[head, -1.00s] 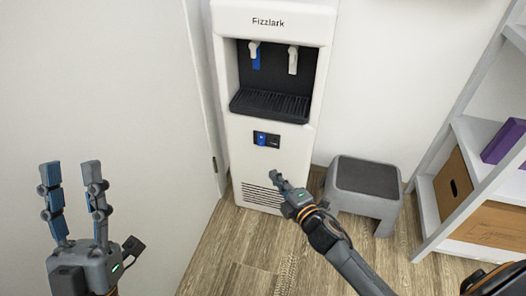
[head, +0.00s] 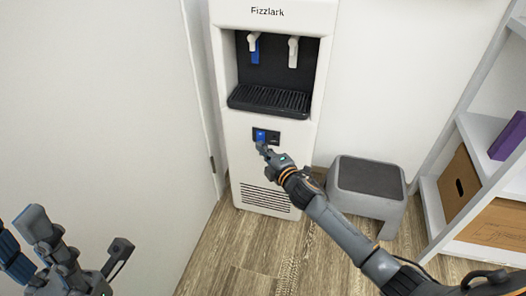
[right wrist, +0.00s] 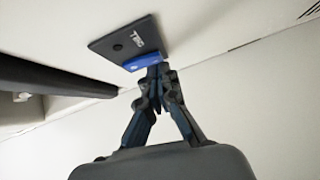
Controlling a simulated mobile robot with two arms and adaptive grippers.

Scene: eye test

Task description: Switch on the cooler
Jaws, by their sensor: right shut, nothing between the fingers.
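The white cooler (head: 243,160), marked Fizzlark, stands against the wall in the head view. A small dark panel (head: 276,140) on its front holds a blue switch (head: 260,134). In the right wrist view the panel (right wrist: 112,45) and blue switch (right wrist: 148,61) show close up. My right gripper (head: 263,147) is shut and empty, with its tips at the blue switch's edge. The tips also show in the right wrist view (right wrist: 158,71); whether they touch the switch, I cannot tell. My left gripper (head: 16,222) is open at the lower left, partly cut off by the frame.
The dark drip tray (head: 268,101) juts out above the panel and shows at left in the right wrist view (right wrist: 45,77). A grey step stool (head: 370,178) stands right of the cooler. A shelf unit (head: 430,208) holds a cardboard box (head: 459,185). A white wall is close on the left.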

